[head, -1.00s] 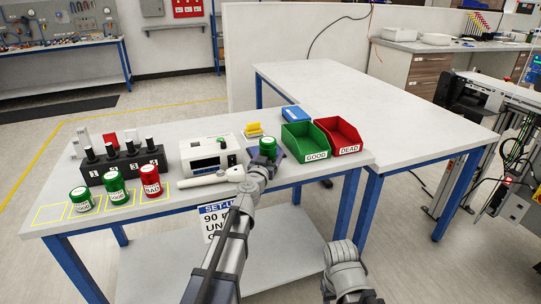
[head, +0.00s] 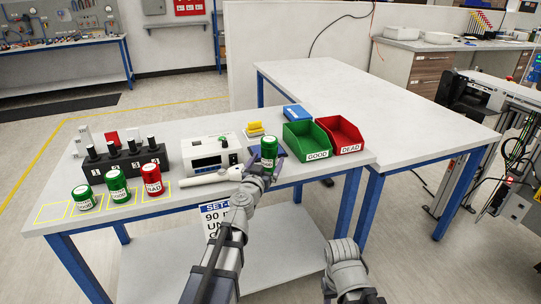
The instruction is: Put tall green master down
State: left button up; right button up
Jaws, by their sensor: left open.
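A tall green master (head: 269,151) with a white label stands upright near the right end of the blue-legged table, left of the green bin. My left gripper (head: 266,163) is open at its near side, with dark fingers low beside it. Whether a finger touches it cannot be told. A green master (head: 84,199), a taller green one (head: 117,188) and a red one (head: 152,181) stand in a row at the table's front left.
A green GOOD bin (head: 318,155) and a red DEAD bin (head: 351,149) stand right of the tall green master. A white meter (head: 210,163), a white handheld tool (head: 215,178) and a black numbered block (head: 125,177) lie to its left. Yellow outlines mark free table at far left.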

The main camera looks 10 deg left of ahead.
pick_arm(q)
jog(key=s, duration=0.6)
jog(key=shift+a, duration=0.1)
dwell(1.6)
grip_shut()
dwell(0.6)
jog(key=shift+s, duration=0.1)
dwell(0.8)
jog(key=shift+r, duration=0.1)
